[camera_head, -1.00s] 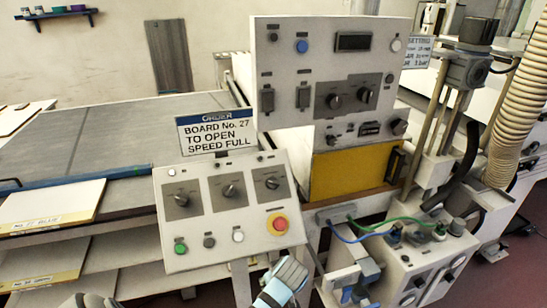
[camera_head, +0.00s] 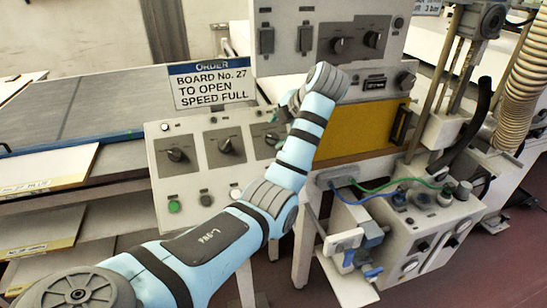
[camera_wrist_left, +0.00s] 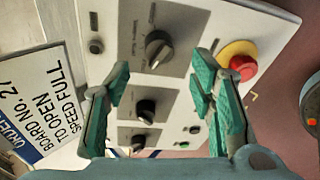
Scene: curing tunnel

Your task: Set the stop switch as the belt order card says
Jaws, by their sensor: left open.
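The order card (camera_head: 212,86) above the sloped control panel (camera_head: 160,187) reads "BOARD No. 27 TO OPEN SPEED FULL". The panel carries three black rotary switches: left (camera_head: 175,155), middle (camera_head: 231,146) and right, the last partly covered by my arm. My left gripper (camera_wrist_left: 165,78) is open and empty over the panel. In the left wrist view the nearest rotary switch (camera_wrist_left: 158,48) lies between and beyond its fingers. A red button (camera_wrist_left: 243,67) on a yellow ring is right of the fingers; my arm hides it in the head view. Switch lettering is too small to read.
An upright cabinet with more switches (camera_head: 340,45) and a yellow panel (camera_head: 350,135) stands behind. A box with green and blue hoses (camera_head: 425,225) and a ribbed duct (camera_head: 515,90) are at right. Shelved boards (camera_head: 50,170) are at left.

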